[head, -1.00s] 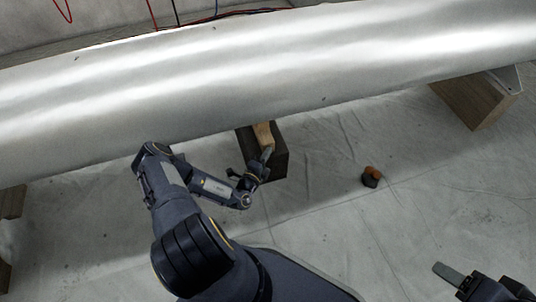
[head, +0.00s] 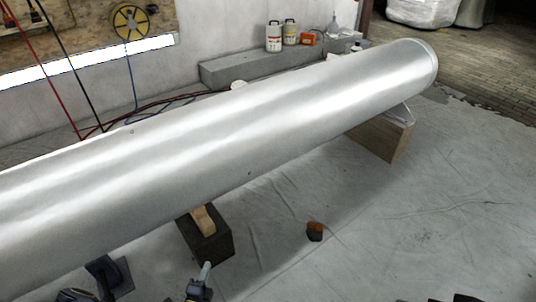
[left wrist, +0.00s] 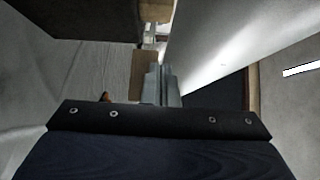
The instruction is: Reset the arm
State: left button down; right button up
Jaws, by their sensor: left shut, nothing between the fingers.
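My left gripper (head: 207,268) is at the bottom of the head view, just in front of the dark block under the long silver cylinder (head: 230,130). Its fingers are together and empty. The left wrist view shows the closed grey fingers (left wrist: 160,84) pointing away from me, with nothing between them. Part of my left arm (head: 105,275) shows to the left of it. Only the tip of my right gripper (head: 466,298) shows at the bottom right edge; whether it is open is hidden.
A dark block with a wooden wedge (head: 207,240) and a wooden block (head: 385,138) stand under the cylinder. A small orange and black object (head: 314,231) lies on the sheeted floor. Bottles (head: 273,36) stand on a grey ledge at the back. The right floor is clear.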

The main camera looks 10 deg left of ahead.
pick_arm(q)
jog(key=w+d+r+m+g+h, duration=0.1)
jog(key=d+r+m+g+h, duration=0.4)
jog(key=r+m+h, duration=0.55)
jog(key=w+d+r+m+g+h, duration=0.1)
jog(key=d+r+m+g+h, duration=0.4)
jog(key=r+m, duration=1)
jog(key=s+r+m+g+y, duration=0.1)
jog(key=s+r+m+y, duration=0.4)
jog(key=s+r+m, duration=0.65)
jog(key=s+r+m+g+y, duration=0.1)
jog(key=s+r+m+y, duration=0.45)
jog(key=m, duration=1.05)
notch_tip(320, 180, up, 33)
jog(key=s+p, duration=0.1)
jog(key=p, duration=3.3)
jog(key=shift+s+d+f+p, duration=0.15)
jog(key=shift+s+d+p, duration=0.05)
jog(key=shift+d+p, duration=0.2)
